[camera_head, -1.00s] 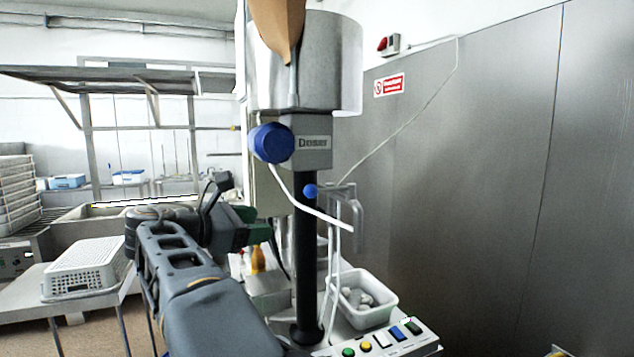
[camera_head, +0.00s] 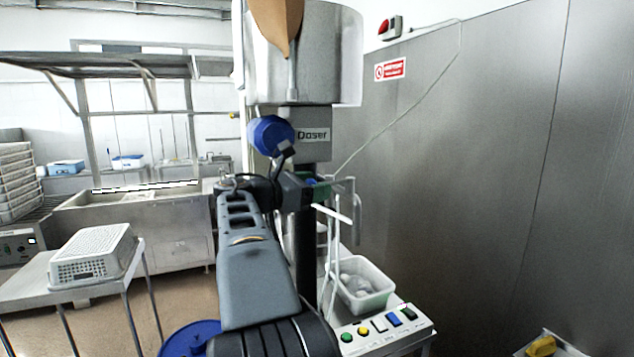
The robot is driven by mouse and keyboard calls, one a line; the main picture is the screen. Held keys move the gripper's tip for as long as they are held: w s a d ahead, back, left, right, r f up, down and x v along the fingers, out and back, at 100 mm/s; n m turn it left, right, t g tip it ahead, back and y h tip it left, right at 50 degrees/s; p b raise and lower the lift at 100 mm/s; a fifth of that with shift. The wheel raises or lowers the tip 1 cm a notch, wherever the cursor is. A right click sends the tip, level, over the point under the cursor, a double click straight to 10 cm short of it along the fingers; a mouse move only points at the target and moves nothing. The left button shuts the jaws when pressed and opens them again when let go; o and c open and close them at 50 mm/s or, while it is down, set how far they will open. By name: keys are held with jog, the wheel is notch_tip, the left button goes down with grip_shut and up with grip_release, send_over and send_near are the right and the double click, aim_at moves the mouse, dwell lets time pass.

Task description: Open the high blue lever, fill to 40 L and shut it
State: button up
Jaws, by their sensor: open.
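The doser is a tall machine with a steel drum (camera_head: 318,55) on a dark column. A large blue knob (camera_head: 270,134) sits on its left, beside the "Doser" label (camera_head: 314,135). A small blue piece (camera_head: 311,182), which matches the small lever ball seen before, shows at my gripper (camera_head: 318,188). My gripper is in front of the column below the label, and my wrist hides much of it. I cannot tell whether the fingers touch the blue piece. A white bar (camera_head: 331,213) slopes down to the right below it. No litre reading is legible.
A control panel (camera_head: 382,333) with coloured buttons stands low in front. A white tub (camera_head: 361,285) with pale items is behind it. A perforated white basket (camera_head: 92,256) lies on a steel table at left. A grey wall (camera_head: 460,180) closes the right side.

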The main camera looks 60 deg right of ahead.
jog(key=shift+s+d, duration=0.2)
jog(key=shift+d, duration=0.3)
jog(key=shift+c, duration=0.2)
grip_shut()
